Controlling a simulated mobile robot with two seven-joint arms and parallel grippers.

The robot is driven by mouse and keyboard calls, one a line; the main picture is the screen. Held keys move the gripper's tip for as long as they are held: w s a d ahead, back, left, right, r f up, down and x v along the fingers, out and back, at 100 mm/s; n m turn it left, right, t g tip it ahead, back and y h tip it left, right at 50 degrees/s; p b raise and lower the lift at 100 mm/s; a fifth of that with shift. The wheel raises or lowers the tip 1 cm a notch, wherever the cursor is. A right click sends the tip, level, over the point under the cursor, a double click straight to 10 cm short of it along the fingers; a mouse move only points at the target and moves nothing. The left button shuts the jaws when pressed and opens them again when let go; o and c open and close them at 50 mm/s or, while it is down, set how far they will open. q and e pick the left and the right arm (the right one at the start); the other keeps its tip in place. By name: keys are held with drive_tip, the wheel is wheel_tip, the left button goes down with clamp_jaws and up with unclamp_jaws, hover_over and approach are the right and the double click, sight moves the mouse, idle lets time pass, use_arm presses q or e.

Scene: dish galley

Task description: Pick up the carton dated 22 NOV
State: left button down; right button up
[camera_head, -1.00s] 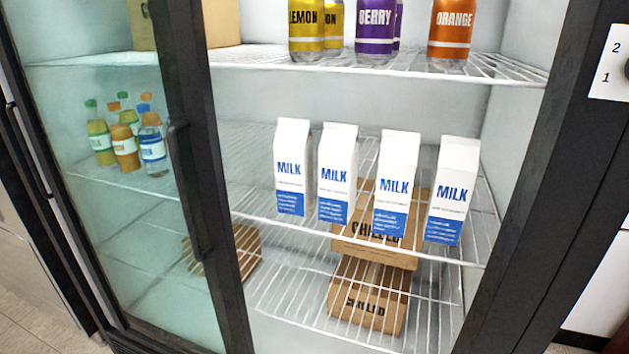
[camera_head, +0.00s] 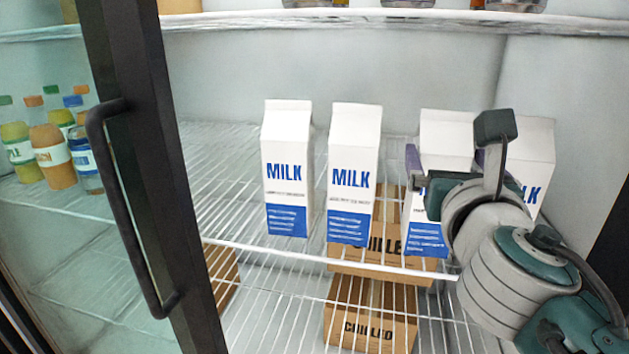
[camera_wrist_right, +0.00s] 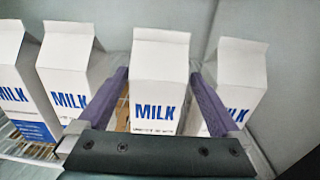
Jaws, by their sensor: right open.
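Four white milk cartons with blue bases stand upright in a row on the fridge's middle wire shelf. They are the far-left carton (camera_head: 287,170), the second carton (camera_head: 353,175), the third carton (camera_head: 447,130) and the far-right carton (camera_head: 532,150). No date is legible on any of them. My right gripper (camera_head: 446,162) is open in front of the third carton and partly hides it. In the right wrist view the purple fingers (camera_wrist_right: 160,76) stand on either side of the third carton (camera_wrist_right: 158,90); I cannot tell whether they touch it. My left gripper is not in view.
Brown boxes marked CHILLED (camera_head: 372,312) sit below the cartons. The upper shelf (camera_head: 330,20) holds cans. A dark door frame with a handle (camera_head: 125,210) stands at left, with bottles (camera_head: 60,150) behind its glass. The shelf left of the cartons is clear.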

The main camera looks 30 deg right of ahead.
drive_tip(key=x, duration=0.4)
drive_tip(key=shift+a, duration=0.1)
drive_tip(key=shift+f, duration=0.1)
clamp_jaws()
drive_tip(key=shift+r, duration=0.2)
idle(0.6)
